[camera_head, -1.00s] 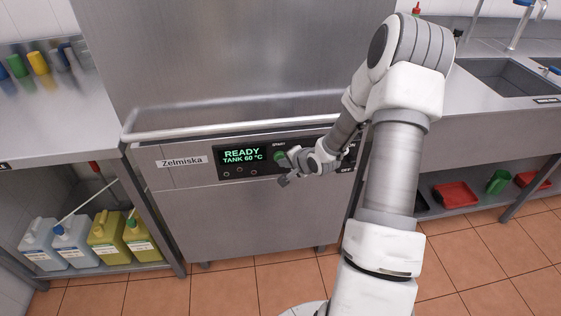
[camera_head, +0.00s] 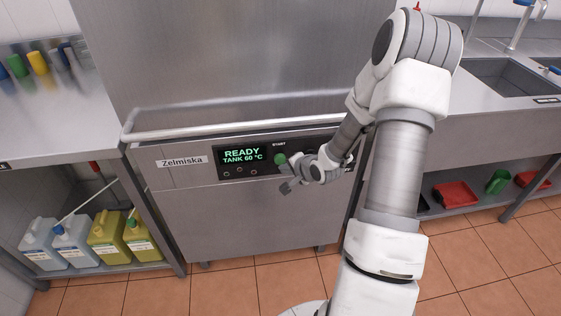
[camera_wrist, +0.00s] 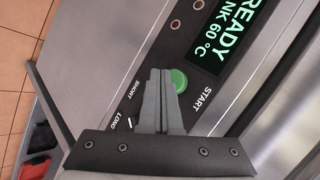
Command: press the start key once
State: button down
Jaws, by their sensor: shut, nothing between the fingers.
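The start key is a round green button (camera_head: 279,158) on the dark control panel of the steel machine, just right of the lit display (camera_head: 241,156). In the wrist view the green start key (camera_wrist: 178,80) sits beside the fingertips, under the START label. My gripper (camera_wrist: 160,72) is shut and empty, its tips overlapping the key's left edge in that view. In the head view my gripper (camera_head: 289,163) is just right of the key. I cannot tell whether the tips touch the panel. The display reads READY, TANK 60 °C.
A long handle bar (camera_head: 230,126) runs across the machine above the panel. A SHORT/LONG selector (camera_wrist: 130,123) lies left of the fingers in the wrist view. Jugs (camera_head: 105,238) stand on the lower left shelf. A sink counter (camera_head: 490,90) is at right.

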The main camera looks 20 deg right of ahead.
jog(key=shift+s+a, duration=0.2)
jog(key=shift+s, duration=0.6)
jog(key=shift+s+a, duration=0.25)
jog(key=shift+s, duration=0.5)
jog(key=shift+s+a, duration=0.2)
jog(key=shift+s, duration=0.6)
